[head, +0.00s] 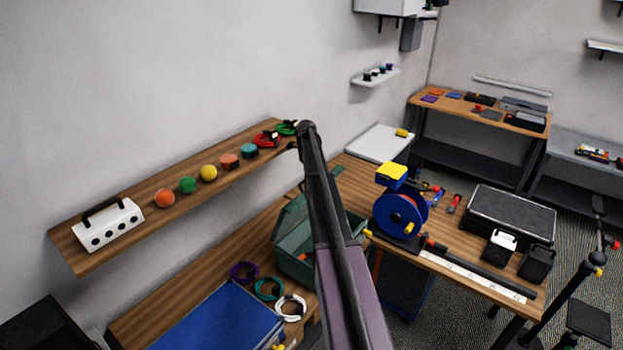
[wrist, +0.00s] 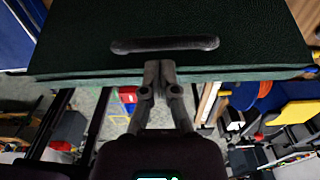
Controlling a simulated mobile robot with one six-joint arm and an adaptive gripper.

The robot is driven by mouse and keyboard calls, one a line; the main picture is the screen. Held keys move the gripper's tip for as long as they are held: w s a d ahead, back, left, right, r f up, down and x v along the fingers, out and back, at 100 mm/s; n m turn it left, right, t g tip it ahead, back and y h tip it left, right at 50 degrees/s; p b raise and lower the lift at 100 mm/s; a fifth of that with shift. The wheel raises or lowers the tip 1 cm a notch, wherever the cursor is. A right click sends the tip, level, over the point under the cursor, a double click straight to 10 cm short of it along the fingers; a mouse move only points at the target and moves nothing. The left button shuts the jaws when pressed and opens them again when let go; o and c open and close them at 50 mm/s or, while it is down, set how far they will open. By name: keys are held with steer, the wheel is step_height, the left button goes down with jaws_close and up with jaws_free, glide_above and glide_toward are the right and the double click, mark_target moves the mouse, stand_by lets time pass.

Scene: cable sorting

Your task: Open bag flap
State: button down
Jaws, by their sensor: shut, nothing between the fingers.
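The green bag (head: 292,256) stands on the wooden bench in the head view, partly hidden behind my arm. In the wrist view its dark green flap (wrist: 240,30) fills the top of the picture, with a black handle (wrist: 165,44) lying across it. My gripper (wrist: 158,66) is shut and empty. Its fingertips overlap the flap's near edge in the picture, just below the handle. I cannot tell whether they touch it. In the head view my arm hides the gripper and the middle of the bag.
Purple, teal and white cable coils (head: 268,289) lie beside the bag, near a blue panel (head: 215,325). A wooden shelf (head: 100,240) with coloured balls runs above the bench. A blue spool (head: 400,214) and a black case (head: 510,215) stand on the table at right.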

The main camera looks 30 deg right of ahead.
steer(key=s+a+n, duration=0.1)
steer(key=a+n, duration=0.1)
steer(key=a, duration=0.1)
steer(key=s+a+n, duration=0.2)
steer(key=a, duration=0.2)
steer(key=s+a+n, duration=0.1)
steer(key=a+n, duration=0.1)
steer(key=a, duration=0.1)
steer(key=shift+s+a, duration=0.35)
steer(key=shift+a, duration=0.05)
steer(key=s+a+f+n+b, duration=0.6)
steer(key=s+a+n, duration=0.2)
steer(key=s+a, duration=0.1)
steer(key=s+a+f+n+b, duration=0.7)
steer(key=s+a+n, duration=0.2)
steer(key=s+a, duration=0.1)
steer(key=s+a+f+n+b, duration=0.6)
steer(key=s+a+n, duration=0.2)
steer(key=s+a, duration=0.2)
steer(key=shift+a+f+n+b, duration=0.3)
steer(key=shift+a+n, duration=0.1)
steer(key=shift+a, duration=0.2)
steer(key=shift+s+a, duration=0.15)
steer(key=shift+s, duration=0.05)
